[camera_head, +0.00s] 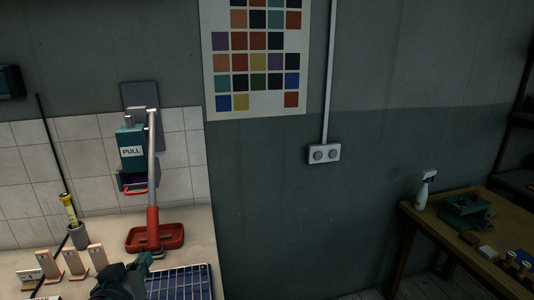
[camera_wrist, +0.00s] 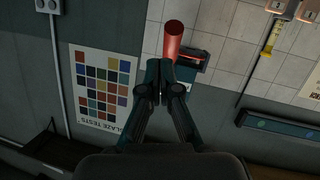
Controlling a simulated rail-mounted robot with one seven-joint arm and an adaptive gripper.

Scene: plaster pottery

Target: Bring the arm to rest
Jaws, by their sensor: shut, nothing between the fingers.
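My gripper (camera_wrist: 160,90) is shut and empty in the wrist view, its two dark teal fingers together and pointing toward the wall. In the head view, the dark teal part at the bottom edge looks like my gripper (camera_head: 140,264), with most of it cut off. A red handle (camera_wrist: 173,40) shows just beyond the fingertips in the wrist view; I cannot tell how large the gap is. In the head view this red-and-grey lever (camera_head: 152,215) hangs down from the teal dispenser marked PULL (camera_head: 131,146), above a red tray (camera_head: 170,238).
A blue gridded rack (camera_head: 180,284), upright tile samples (camera_head: 75,264) and a yellow-handled tool (camera_head: 70,209) are on the bench at lower left. A colour chart (camera_head: 216,107) and socket box (camera_head: 323,154) are on the wall. A wooden table (camera_head: 420,222) with a spray bottle (camera_head: 425,190) stands right.

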